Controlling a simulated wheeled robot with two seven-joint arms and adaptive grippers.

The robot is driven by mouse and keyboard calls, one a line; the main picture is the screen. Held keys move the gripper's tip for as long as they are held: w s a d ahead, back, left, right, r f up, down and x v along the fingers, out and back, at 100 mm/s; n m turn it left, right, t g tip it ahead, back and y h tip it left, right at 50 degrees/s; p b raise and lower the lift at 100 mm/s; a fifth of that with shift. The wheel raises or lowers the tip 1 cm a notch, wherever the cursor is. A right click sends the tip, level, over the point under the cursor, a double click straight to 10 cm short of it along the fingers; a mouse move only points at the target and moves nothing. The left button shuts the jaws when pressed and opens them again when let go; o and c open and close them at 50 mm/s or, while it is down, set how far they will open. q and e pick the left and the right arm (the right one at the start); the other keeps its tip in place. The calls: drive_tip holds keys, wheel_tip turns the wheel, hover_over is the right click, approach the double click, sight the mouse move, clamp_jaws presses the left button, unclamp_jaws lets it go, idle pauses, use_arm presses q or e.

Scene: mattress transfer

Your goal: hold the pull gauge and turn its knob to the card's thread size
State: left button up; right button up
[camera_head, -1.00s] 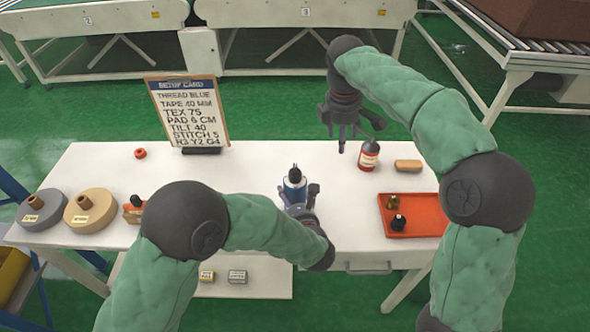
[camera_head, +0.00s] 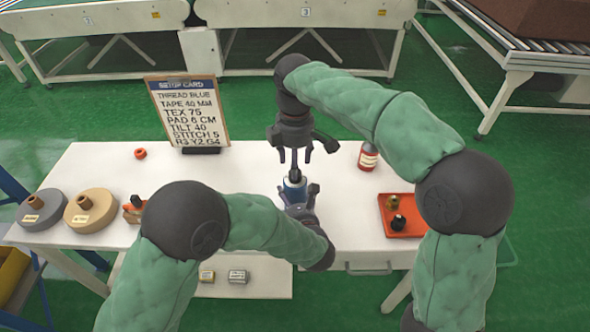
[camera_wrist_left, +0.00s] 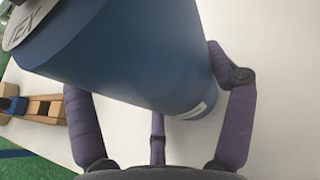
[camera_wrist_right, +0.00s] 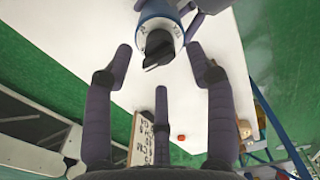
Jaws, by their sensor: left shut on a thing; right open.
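The pull gauge is a blue cylinder (camera_head: 293,189) standing upright near the front middle of the white table. My left gripper (camera_head: 299,203) is shut on its body; the left wrist view shows the fingers around the blue body (camera_wrist_left: 130,60). The gauge's black knob (camera_wrist_right: 158,46) is on top. My open right gripper (camera_head: 295,160) points down just above it, and in the right wrist view the knob lies between and beyond the fingertips, apparently untouched. The setup card (camera_head: 187,112) stands at the back left and reads "TEX 75". The gauge's scale marks are too small to read.
A red-labelled bottle (camera_head: 368,156) and a red tray (camera_head: 396,227) with small knobs are to the right. Grey (camera_head: 43,211) and tan (camera_head: 90,211) rolls lie at the left. A small red ring (camera_head: 140,153) sits near the card. The table between card and gauge is clear.

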drive_tip(key=shift+f, duration=1.85)
clamp_jaws()
